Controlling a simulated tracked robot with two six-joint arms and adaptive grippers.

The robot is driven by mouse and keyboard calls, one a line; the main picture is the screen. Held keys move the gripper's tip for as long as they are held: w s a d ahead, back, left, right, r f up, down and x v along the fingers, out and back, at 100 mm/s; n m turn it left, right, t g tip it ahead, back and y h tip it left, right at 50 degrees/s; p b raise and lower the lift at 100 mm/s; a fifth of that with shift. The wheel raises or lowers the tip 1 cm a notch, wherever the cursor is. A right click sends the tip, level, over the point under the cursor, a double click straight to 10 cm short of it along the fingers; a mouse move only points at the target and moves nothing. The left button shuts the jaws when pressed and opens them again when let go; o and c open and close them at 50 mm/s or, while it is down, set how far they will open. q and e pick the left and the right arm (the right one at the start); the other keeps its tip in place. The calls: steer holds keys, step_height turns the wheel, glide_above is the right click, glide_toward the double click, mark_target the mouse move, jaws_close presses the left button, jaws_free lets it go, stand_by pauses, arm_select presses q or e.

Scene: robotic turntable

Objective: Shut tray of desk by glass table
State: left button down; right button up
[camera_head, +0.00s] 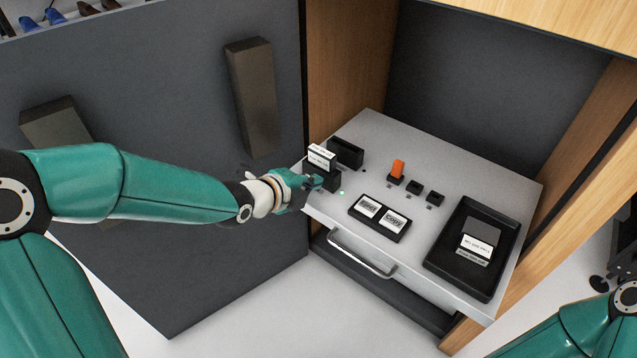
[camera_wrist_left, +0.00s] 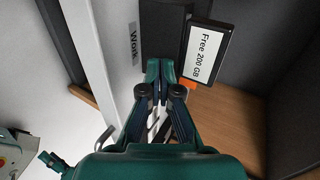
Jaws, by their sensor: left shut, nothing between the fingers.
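The light grey tray (camera_head: 400,247) of the wooden desk (camera_head: 345,50) is pulled out, with a silver handle (camera_head: 360,255) on its front. My left gripper (camera_head: 318,181) is at the tray's left front corner, close to a black holder with a white-labelled card (camera_head: 321,157). I cannot tell whether it touches the holder or the tray. In the left wrist view its fingers (camera_wrist_left: 163,92) are together and empty, near a card marked "Free 200 GB" (camera_wrist_left: 203,52). My right arm shows at the lower right, but its gripper is out of view. I cannot identify a glass table.
The tray carries an orange piece (camera_head: 398,168) in a slot, small black slots, a block with two labelled keys (camera_head: 380,217) and a black bin (camera_head: 440,262) holding a card. A dark panel with handles (camera_head: 180,110) stands at the left. White floor lies in front.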

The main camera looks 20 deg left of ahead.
arm_select(q)
steer(key=shift+w, duration=0.25)
